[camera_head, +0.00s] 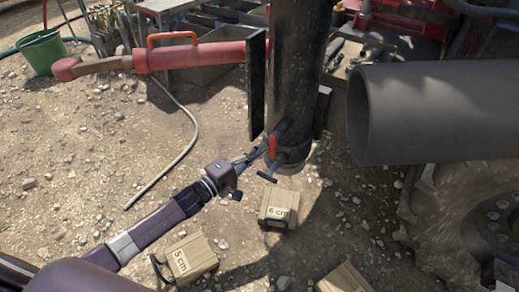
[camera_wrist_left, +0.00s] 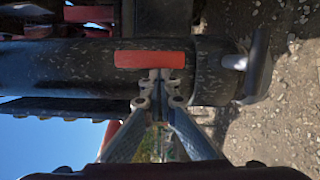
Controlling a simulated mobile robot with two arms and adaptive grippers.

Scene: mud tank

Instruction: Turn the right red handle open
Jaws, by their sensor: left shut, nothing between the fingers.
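A small red handle (camera_head: 272,147) sits low on the dark upright pipe (camera_head: 296,75), near its bottom end. It is the only such handle I make out on the pipe. In the left wrist view the red handle (camera_wrist_left: 152,59) lies across the dark pipe, just beyond my fingertips. My left gripper (camera_head: 262,151) is shut and empty, its tips close beside the handle. In the left wrist view my left gripper (camera_wrist_left: 160,78) has its tips together at the handle's edge; I cannot tell whether they touch it. My right gripper is not in view.
A wooden block marked 6 cm (camera_head: 279,209) and one marked 5 cm (camera_head: 189,258) lie on the gravel below. A large grey pipe (camera_head: 440,110) juts in from the right.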

